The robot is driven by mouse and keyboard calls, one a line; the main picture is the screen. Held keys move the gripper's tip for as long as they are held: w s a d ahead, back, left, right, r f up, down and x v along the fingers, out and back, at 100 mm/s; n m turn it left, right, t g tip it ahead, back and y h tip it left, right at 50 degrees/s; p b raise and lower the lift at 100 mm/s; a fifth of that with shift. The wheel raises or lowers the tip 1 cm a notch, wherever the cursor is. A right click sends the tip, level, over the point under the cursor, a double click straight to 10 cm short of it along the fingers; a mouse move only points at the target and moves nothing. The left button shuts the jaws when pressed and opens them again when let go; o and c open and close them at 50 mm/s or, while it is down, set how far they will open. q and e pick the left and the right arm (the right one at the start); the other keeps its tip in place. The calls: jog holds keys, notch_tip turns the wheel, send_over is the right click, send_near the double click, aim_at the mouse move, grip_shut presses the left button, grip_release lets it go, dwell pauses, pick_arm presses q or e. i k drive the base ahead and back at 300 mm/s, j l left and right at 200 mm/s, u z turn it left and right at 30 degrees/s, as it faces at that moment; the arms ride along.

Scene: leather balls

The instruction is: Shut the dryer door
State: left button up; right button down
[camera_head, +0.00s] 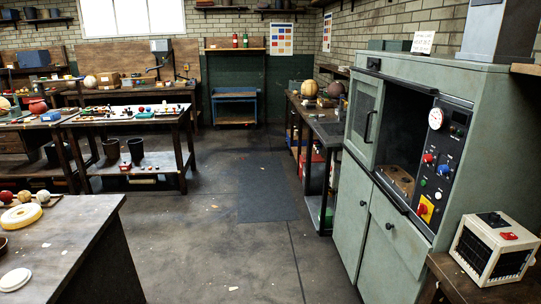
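The dryer (468,92) is a tall grey-green cabinet at the right. Its upper door (354,122) has a mesh window and a dark vertical handle (368,126), and it sits at the left part of the front. To the right of the door the chamber (404,125) is open and dark, with a brown perforated piece (398,182) at its bottom. A dark rail runs along the top of the opening. Neither of my grippers is in view.
A control panel (440,160) with a gauge and knobs borders the opening. A white heater (493,248) stands on a wooden bench at the lower right. A workbench (72,240) is at the lower left. The floor (235,245) between is clear.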

aim_at(369, 163)
jog(key=i, duration=2.4)
